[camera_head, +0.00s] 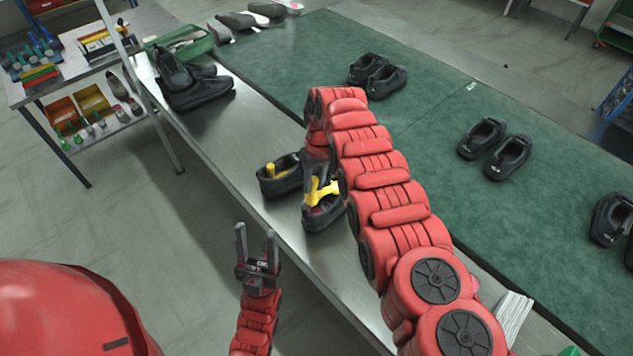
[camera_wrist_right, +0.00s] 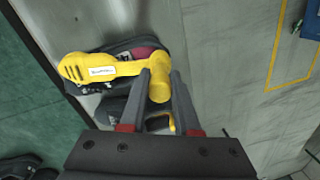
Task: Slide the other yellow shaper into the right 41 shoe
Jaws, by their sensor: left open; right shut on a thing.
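Two black shoes stand side by side on the metal ledge in the head view. The left one of the pair (camera_head: 280,175) has a yellow shaper (camera_head: 270,169) in its opening. My right gripper (camera_head: 316,180) is over the other shoe (camera_head: 322,214), shut on a second yellow shaper (camera_head: 323,191). In the right wrist view the shaper (camera_wrist_right: 95,69) lies over the shoe's opening, its knob end between the fingers (camera_wrist_right: 160,88). I cannot tell how deep it sits. My left gripper (camera_head: 256,246) is open and empty, in front of the ledge.
More pairs of black shoes stand on the green belt (camera_head: 430,150) and at the ledge's far left (camera_head: 198,90). A green bin (camera_head: 185,45) is behind those. A tool cart (camera_head: 70,70) stands at the left. My right arm crosses over the belt.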

